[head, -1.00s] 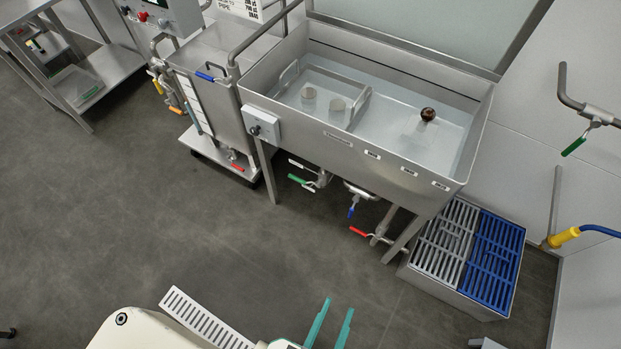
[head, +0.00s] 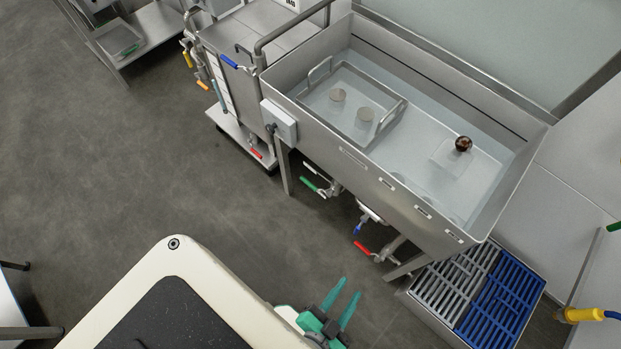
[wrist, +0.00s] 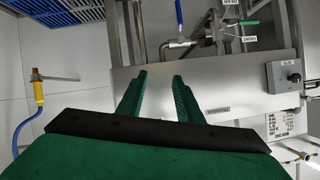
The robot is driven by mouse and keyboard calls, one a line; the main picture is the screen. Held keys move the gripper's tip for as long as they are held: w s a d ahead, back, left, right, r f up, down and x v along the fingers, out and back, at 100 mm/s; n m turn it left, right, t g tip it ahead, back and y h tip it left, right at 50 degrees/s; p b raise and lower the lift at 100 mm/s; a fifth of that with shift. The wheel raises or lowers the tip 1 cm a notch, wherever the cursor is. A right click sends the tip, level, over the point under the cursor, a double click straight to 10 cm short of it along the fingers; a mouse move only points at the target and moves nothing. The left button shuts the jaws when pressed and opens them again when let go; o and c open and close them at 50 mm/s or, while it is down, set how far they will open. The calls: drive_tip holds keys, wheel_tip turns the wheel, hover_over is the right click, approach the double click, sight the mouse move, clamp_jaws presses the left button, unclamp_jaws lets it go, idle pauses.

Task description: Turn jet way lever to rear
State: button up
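Several coloured levers sit on the pipes under the steel tank (head: 400,207): a green lever (head: 308,184), a blue lever (head: 358,228) and a red lever (head: 362,248). I cannot tell which is the jet way lever; the small labels are not clear enough. In the wrist view, a blue lever (wrist: 179,12) stands on a pipe beyond the fingers, and a green lever (wrist: 250,23) is to its right. My gripper (head: 348,288) has green fingers, parted and empty, in front of the tank and apart from the levers. It also shows in the wrist view (wrist: 160,77).
A floor box with grey and blue gratings (head: 500,298) stands right of the tank. A yellow hose fitting (head: 580,314) is beside it. A wheeled steel unit (head: 232,75) stands left of the tank. The grey floor (head: 150,170) in front is clear.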

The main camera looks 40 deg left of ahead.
drive_tip(key=w+a+f+m+g+y, duration=0.1)
drive_tip(key=w+a+f, duration=0.1)
drive_tip(key=f, duration=0.5)
drive_tip(key=w+a+f+m+g+y, duration=0.1)
drive_tip(key=w+a+f+m+g, duration=0.1)
drive_tip(key=f, duration=0.5)
drive_tip(key=m+g+y, duration=0.4)
drive_tip(key=m+y, duration=0.1)
drive_tip(key=y, duration=0.7)
approach(309, 186)
drive_tip(key=a, duration=0.2)
drive_tip(key=x, duration=1)
drive_tip(key=shift+w+d+f, duration=0.1)
drive_tip(key=shift+w+f, duration=0.15)
drive_tip(key=shift+w, duration=0.2)
drive_tip(key=shift+c, duration=0.4)
clamp_jaws()
